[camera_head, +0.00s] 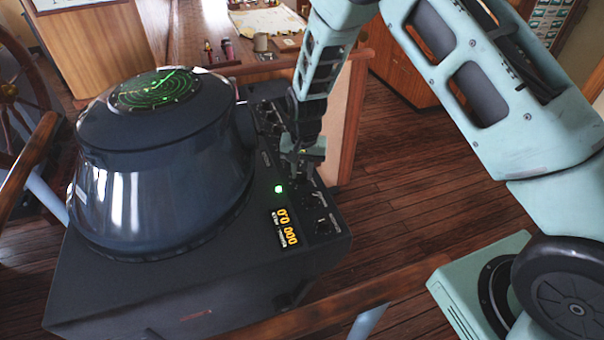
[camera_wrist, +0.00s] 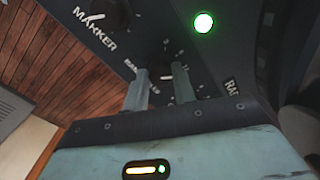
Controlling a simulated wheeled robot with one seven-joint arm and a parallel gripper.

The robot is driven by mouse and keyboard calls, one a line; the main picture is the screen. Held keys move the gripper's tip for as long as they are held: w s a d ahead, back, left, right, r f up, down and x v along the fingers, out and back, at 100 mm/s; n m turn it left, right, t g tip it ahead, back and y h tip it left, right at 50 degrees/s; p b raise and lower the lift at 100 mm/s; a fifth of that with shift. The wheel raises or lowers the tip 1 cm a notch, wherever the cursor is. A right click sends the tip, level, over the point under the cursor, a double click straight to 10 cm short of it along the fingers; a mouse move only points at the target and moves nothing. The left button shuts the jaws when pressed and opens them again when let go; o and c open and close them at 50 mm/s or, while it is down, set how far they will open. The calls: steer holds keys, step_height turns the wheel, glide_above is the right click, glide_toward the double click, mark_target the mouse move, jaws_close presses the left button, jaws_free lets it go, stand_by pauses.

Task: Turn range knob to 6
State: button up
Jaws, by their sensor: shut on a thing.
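The range knob (camera_wrist: 166,73) is a small dark knob on the dark radar console panel, with white scale marks around it. The label beside it is partly covered, with only its first letters showing. My gripper (camera_wrist: 161,82) has a finger on each side of the knob and is shut on it. In the head view my gripper (camera_head: 303,162) reaches down onto the right side of the radar console (camera_head: 200,292); the knob is hidden there. The fingers cover part of the scale, so the number the knob points to cannot be read.
A green lamp (camera_head: 278,189) is lit next to an orange digital display (camera_head: 285,227). The bulky radar housing (camera_head: 160,170) rises left of my gripper. A wooden rail (camera_head: 330,303) runs in front.

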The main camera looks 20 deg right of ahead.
mark_target(305, 172)
steer(key=n+b, duration=0.2)
steer(key=n, duration=0.2)
steer(key=shift+f+b, duration=0.1)
steer(key=shift+b, duration=0.2)
steer(key=shift+n+b, duration=0.5)
steer(key=shift+n, duration=0.7)
steer(key=o, duration=1)
steer(key=r+b, duration=0.1)
steer(key=r, duration=0.5)
steer(key=r+b, duration=0.2)
steer(key=r, duration=0.3)
steer(key=r+b, duration=0.1)
steer(key=r, duration=0.5)
steer(key=shift+w+d+r+b, duration=0.1)
steer(key=shift+d+r+b, duration=0.25)
steer(key=shift+d, duration=0.05)
